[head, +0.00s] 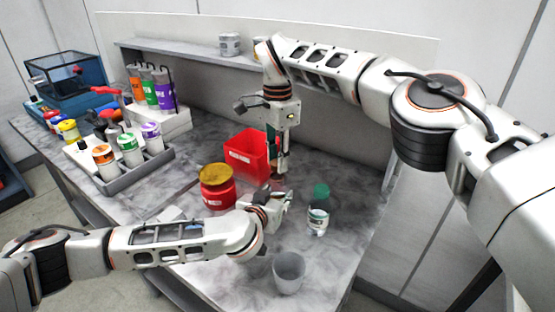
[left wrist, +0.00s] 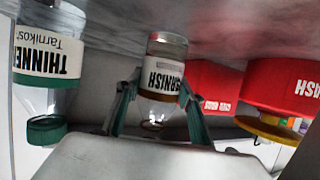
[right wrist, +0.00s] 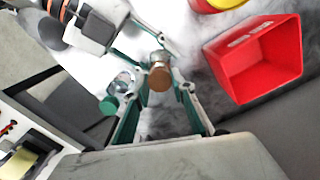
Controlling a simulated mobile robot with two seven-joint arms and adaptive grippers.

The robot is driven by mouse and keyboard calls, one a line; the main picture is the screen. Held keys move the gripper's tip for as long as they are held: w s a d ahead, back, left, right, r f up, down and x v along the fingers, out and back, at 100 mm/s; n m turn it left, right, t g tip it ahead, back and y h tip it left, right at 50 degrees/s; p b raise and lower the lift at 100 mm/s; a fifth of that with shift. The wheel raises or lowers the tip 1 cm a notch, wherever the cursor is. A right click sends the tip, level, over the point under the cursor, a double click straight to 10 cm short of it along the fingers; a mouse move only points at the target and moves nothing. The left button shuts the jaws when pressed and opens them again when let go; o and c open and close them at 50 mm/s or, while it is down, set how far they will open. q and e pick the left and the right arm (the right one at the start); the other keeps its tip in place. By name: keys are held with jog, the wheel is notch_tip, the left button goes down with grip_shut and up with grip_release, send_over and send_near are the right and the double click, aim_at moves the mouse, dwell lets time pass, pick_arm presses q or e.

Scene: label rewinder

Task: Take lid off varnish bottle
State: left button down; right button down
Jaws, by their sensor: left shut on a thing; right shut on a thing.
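The varnish bottle (left wrist: 165,75), clear with a white label, shows upside down in the left wrist view. My left gripper (left wrist: 157,92) is shut around it; in the head view this gripper (head: 283,198) is low over the table. My right gripper (head: 279,176) points down from above it. In the right wrist view the right gripper (right wrist: 160,88) is shut on a round brown lid (right wrist: 160,77), with the bottle's glass behind it. In the left wrist view the bottle's neck looks like bare glass, with no lid visible on it. Any gap between lid and neck cannot be judged.
The green-capped thinner bottle (head: 318,212) stands right of the grippers, with a grey cup (head: 289,272) in front. A red bin (head: 246,153) and a red jar with a yellow lid (head: 217,188) stand to the left. A rack of bottles (head: 129,160) is farther left.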

jog(key=shift+r, duration=2)
pick_arm(q)
jog(key=c, duration=1.2)
grip_release()
jog(key=shift+c, duration=0.2)
jog(key=shift+s, duration=0.1)
